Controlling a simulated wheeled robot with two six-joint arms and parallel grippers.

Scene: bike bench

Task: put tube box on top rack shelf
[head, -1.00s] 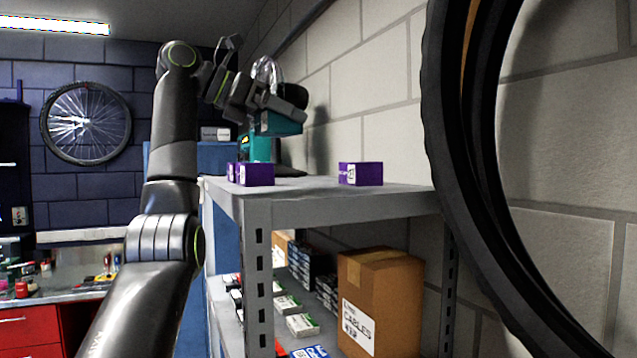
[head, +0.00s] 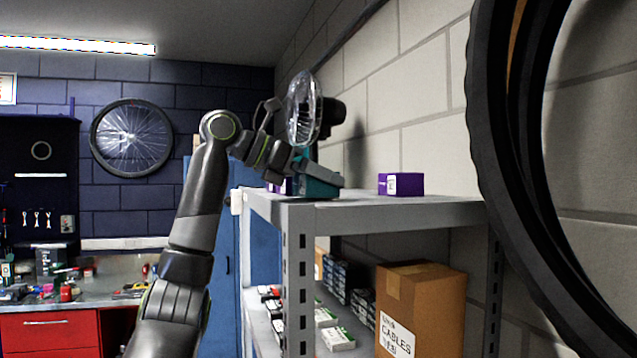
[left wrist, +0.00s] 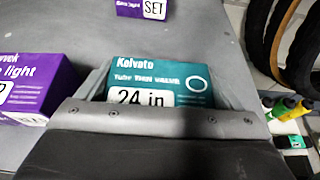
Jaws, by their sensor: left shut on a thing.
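The tube box is a teal box (head: 318,180) marked "24 in" in the left wrist view (left wrist: 150,82). My left gripper (head: 292,170) is shut on it. In the head view the box is low over the near left part of the top rack shelf (head: 400,210), slightly tilted. I cannot tell whether its underside touches the shelf. A purple light box (left wrist: 32,88) is close to the left of the gripper in the wrist view. My right gripper is not in view.
Another purple box (head: 401,184) stands farther right on the top shelf. A fan (head: 303,108) rises behind my gripper. A large black tyre (head: 510,150) hangs at the right. A cardboard box (head: 425,305) and small boxes fill the shelf below. Bare shelf lies between the top-shelf boxes.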

